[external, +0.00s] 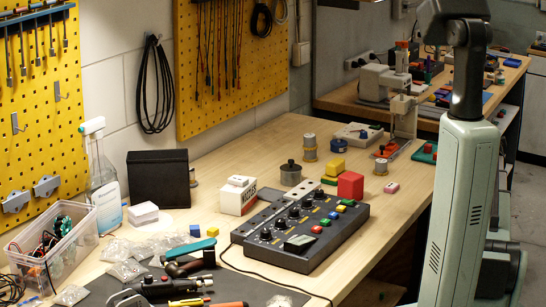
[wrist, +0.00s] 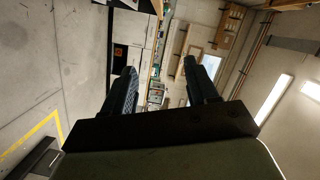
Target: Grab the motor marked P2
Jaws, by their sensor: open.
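No marking P2 can be read in the external view, so I cannot tell which item is that motor. Several small round parts stand on the wooden bench (external: 235,152): a grey cylinder (external: 291,174), a tan banded cylinder (external: 309,148) behind it and another banded cylinder (external: 381,166) to the right. In the wrist view my gripper (wrist: 160,78) has its two dark fingers apart with nothing between them. It points across the room, and the bench items are not recognisable there. The external view shows my arm at the right, with the gripper out of the picture.
A black control box (external: 300,238) with coloured buttons fills the bench middle. A red block (external: 350,185) and a white-and-red box (external: 237,196) stand by it. A clear bin (external: 60,245), a spray bottle (external: 103,180) and tools crowd the left. Bare wood lies right of the box.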

